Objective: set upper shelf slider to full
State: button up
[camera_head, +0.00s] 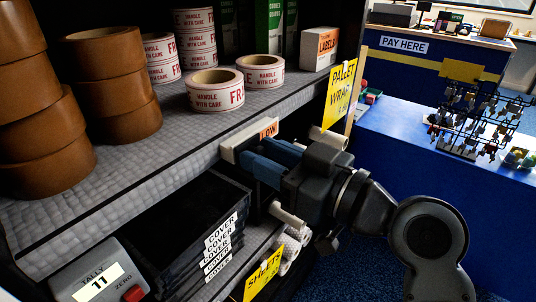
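The slider's pale bar (238,145) runs along the front edge of the upper shelf (180,150). An orange label reading LOW (269,130) stands at its upper edge. My gripper (258,162) reaches in from the right, with blue fingers close to the bar and just below the label. The fingers and gripper body cover part of the bar, so the slider's knob does not show clearly. I cannot tell whether the fingers touch it or how far apart they are.
Brown tape rolls (105,55) and printed tape rolls (215,90) stand on the upper shelf. Below are black covers (190,215), a tally counter (98,284) and a yellow SHEETS sign (263,274). A yellow pallet wrap sign (339,93) hangs at the shelf's right end.

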grip_shut()
dwell(0.3)
jog(key=w+d+b, duration=0.1)
jog(key=w, duration=0.1)
jog(key=w+d+b, duration=0.2)
jog(key=shift+w+d+f, duration=0.1)
jog(key=shift+d, duration=0.05)
jog(key=shift+w+d, duration=0.15)
jog(key=shift+w, duration=0.05)
jog(key=shift+o, duration=1.4)
grip_release()
jog(key=b, duration=0.1)
send_near(270, 131)
jog(key=shift+v, duration=0.9)
